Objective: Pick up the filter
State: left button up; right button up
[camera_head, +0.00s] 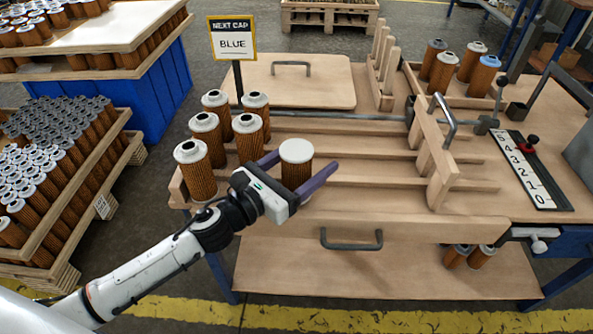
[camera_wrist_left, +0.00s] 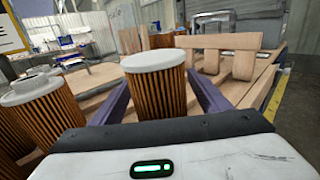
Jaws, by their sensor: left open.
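A filter (camera_head: 296,172) with a white cap and brown pleated body stands upright on the slatted wooden bench. My left gripper (camera_head: 304,171) is open, with one purple finger on each side of this filter. In the left wrist view the filter (camera_wrist_left: 156,82) stands between the two fingers (camera_wrist_left: 162,95). I cannot tell whether either finger touches it. Several other filters (camera_head: 204,178) with grey-white, holed caps stand close to the left of the gripper; one (camera_wrist_left: 45,110) shows in the left wrist view. My right gripper is not in view.
A wooden pusher frame (camera_head: 437,165) stands across the slats to the right. A sign (camera_head: 233,40) reads "NEXT CAP BLUE". Capped filters, one blue-topped (camera_head: 485,77), stand in a back-right tray. Crates of filters (camera_head: 35,210) lie left. The slats between gripper and pusher are clear.

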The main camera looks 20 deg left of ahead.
pick_arm(q)
jog(key=shift+w+d, duration=0.1)
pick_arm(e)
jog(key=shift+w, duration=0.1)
pick_arm(q)
jog(key=c, duration=1.2)
